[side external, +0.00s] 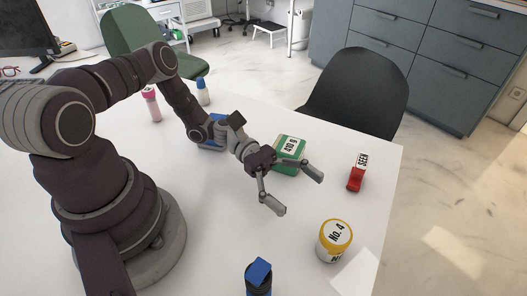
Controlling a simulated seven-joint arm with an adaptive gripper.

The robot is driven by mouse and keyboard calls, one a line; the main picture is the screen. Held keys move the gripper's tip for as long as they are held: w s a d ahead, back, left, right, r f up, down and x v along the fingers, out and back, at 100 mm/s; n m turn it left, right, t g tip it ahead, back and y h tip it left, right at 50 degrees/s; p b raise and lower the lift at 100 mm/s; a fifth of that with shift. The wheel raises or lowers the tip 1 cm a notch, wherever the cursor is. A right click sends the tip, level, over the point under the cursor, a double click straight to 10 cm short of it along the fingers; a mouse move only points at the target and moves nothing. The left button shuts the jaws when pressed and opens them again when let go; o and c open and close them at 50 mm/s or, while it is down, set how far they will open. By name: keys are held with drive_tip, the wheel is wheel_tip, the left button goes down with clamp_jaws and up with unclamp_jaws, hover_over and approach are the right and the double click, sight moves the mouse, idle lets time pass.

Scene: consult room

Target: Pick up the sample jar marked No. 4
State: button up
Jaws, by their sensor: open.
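The sample jar marked No. 4 (334,242) stands upright near the front right of the white table. It has a yellow lid and band, and its lid label reads No. 4. My gripper (297,190) is open and empty above the table. Its two fingers are spread apart, up and to the left of the jar in the picture, and do not touch it.
A green box (289,165) is just behind my gripper. A dark bottle with a blue top (259,278) is at the front. A white sheet (357,274) lies beside the jar. Pink (151,105) and blue-capped (202,92) bottles stand at the back left.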

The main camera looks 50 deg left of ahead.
sight(333, 236)
wheel_tip(333, 236, down, 4)
drive_tip(key=shift+f, duration=0.1)
drive_tip(key=d, duration=0.7)
drive_tip(key=shift+w+d, duration=0.25)
drive_tip(key=shift+w, duration=0.05)
drive_tip(key=c, duration=1.3)
